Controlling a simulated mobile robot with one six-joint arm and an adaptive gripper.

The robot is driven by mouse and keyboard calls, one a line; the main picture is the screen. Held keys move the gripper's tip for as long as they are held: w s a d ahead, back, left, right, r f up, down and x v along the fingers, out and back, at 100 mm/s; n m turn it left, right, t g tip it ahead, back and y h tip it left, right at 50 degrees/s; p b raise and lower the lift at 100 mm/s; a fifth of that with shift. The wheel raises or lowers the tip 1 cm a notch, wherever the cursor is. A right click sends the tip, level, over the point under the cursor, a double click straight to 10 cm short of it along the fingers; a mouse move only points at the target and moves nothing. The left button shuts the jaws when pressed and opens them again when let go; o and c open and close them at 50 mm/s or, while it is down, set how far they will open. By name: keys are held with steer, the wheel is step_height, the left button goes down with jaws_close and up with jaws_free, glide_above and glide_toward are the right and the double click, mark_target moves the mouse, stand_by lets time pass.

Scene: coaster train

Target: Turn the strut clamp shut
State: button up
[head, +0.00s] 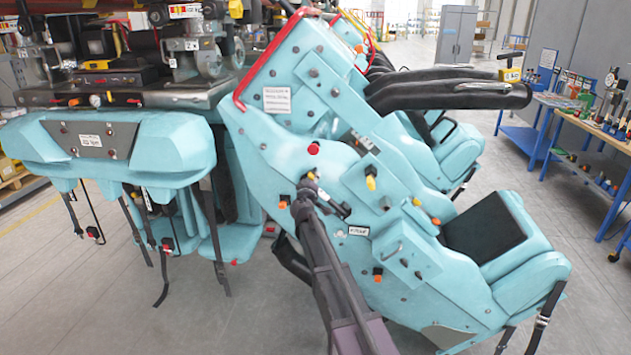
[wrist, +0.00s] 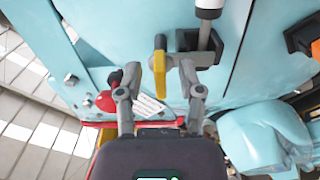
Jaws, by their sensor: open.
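The strut clamp shows in the wrist view as a dark block (wrist: 200,46) around a grey rod with a white sleeve (wrist: 209,8). A yellow lever (wrist: 160,68) stands beside it on the turquoise panel. My gripper (wrist: 157,76) is open, with one finger on each side of the lever; I cannot tell whether either finger touches it.
A red knob (wrist: 106,101) sits close to my left finger, and an orange knob (wrist: 315,47) is at the far right. Black restraint bars (head: 445,90) stick out above the seat (head: 485,232). Blue workbenches (head: 590,140) stand at the right, with open floor between.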

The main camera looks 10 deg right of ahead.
steer(key=v, duration=1.1)
steer(key=shift+s, duration=0.25)
steer(key=s+d+f+m+g+h, duration=0.1)
steer(key=s+d+f+m+g, duration=0.2)
steer(key=s+d+f+g, duration=0.4)
steer(key=s+d+f+m+g+h, duration=0.1)
steer(key=s+d+f+m+g, duration=0.3)
steer(key=s, duration=0.5)
steer(key=s+a+f+g+y, duration=0.2)
steer(key=s+f+g+y, duration=0.1)
steer(key=s, duration=0.5)
steer(key=s+a+f+n+g+y, duration=0.1)
steer(key=s+a+f+g+y, duration=0.2)
steer(key=s, duration=0.6)
steer(key=shift+s+a+f+y, duration=0.15)
steer(key=shift+a+f+y, duration=0.05)
steer(key=shift+f+y, duration=0.6)
